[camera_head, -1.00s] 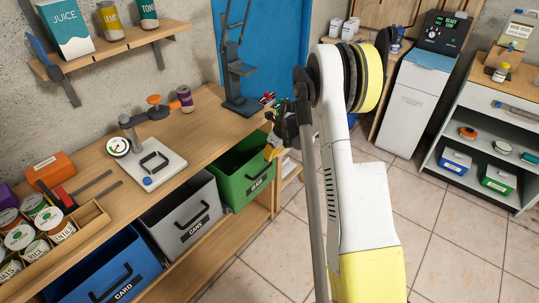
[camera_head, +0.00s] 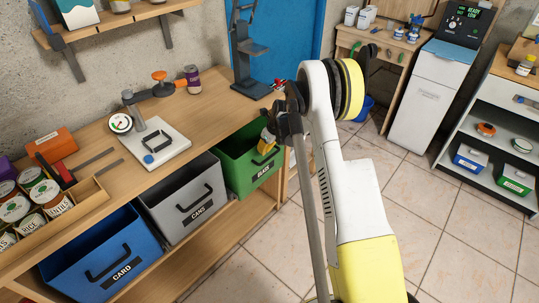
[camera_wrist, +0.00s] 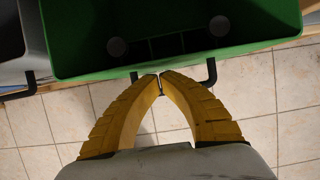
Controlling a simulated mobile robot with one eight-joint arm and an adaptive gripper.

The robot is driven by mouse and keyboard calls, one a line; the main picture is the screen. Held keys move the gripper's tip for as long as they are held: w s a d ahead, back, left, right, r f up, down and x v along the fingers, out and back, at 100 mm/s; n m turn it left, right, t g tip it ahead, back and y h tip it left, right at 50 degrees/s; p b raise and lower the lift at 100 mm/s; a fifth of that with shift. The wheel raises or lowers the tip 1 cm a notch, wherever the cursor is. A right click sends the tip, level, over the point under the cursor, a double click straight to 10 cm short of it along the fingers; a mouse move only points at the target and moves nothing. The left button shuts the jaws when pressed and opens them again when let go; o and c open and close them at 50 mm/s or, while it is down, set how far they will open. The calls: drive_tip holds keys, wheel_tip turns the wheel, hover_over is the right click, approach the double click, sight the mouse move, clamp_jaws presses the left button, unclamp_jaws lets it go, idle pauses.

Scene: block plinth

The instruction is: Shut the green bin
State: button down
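The green bin (camera_head: 240,178), labelled GLASS, is pulled out from under the workbench, with its open top showing. In the wrist view, the green bin (camera_wrist: 75,62) fills the top, and its dark handle (camera_wrist: 211,72) sticks out from the front. My gripper (camera_head: 266,145) is at the bin's front, by the label. In the wrist view, the yellow fingers of my gripper (camera_wrist: 160,77) meet at their tips in front of the handle's middle, which they hide. I cannot tell whether they touch or grip the handle.
The grey CANS bin (camera_head: 180,203) and blue CARD bin (camera_head: 95,262) also stand pulled out to the left. The workbench (camera_head: 225,108) runs above them. Tiled floor (camera_head: 450,240) is clear to the right, before the white shelf unit (camera_head: 480,185).

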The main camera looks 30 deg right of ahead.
drive_tip(key=shift+w, duration=0.1)
drive_tip(key=w, duration=0.1)
drive_tip(key=w+a, duration=0.1)
drive_tip(key=w, duration=0.2)
drive_tip(key=shift+w+a, duration=0.4)
